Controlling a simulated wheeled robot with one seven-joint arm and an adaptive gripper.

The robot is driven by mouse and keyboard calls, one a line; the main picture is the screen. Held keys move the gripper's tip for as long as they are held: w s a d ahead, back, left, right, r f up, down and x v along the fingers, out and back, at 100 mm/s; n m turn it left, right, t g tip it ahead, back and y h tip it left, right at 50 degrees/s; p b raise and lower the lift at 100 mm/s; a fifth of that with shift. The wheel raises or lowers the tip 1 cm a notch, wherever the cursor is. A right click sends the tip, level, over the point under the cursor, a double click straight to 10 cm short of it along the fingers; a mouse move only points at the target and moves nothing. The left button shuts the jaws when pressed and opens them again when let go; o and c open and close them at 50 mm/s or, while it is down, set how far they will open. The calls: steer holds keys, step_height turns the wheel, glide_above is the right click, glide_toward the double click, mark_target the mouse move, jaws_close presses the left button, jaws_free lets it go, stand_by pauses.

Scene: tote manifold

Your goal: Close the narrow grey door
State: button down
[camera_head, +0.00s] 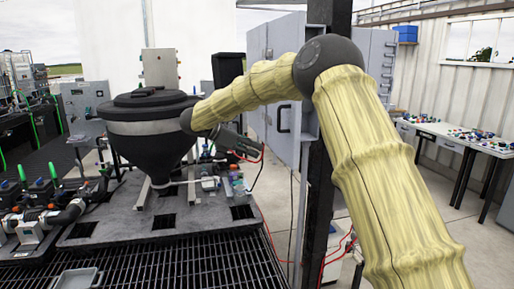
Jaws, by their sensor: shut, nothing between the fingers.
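A narrow grey door (286,78) with a dark pull handle (284,118) stands upright right of centre, on a grey cabinet beside a dark post. My yellow-sleeved arm passes in front of it and hides its upper part. I cannot tell how far the door stands open. My gripper (250,153) is shut and empty, left of the handle and a little lower in the picture. It appears apart from the door, but the depth between them is unclear.
A black hopper (150,145) stands on a dark pallet (110,221) left of my gripper. The dark post (316,200) rises behind my arm. Red and black cables hang near my gripper. A workbench (455,134) with small parts is at right. Metal grating (180,268) covers the front.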

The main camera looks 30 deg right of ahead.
steer(key=p, duration=0.5)
glide_toward(291, 160)
step_height(291, 160, down, 3)
steer(key=d, duration=0.3)
steer(key=shift+s+d+p, duration=0.2)
steer(key=shift+d+p, duration=0.05)
steer(key=shift+d, duration=0.25)
steer(key=shift+s+d+p, duration=0.2)
steer(key=shift+d+p, duration=0.05)
steer(key=shift+d, duration=0.2)
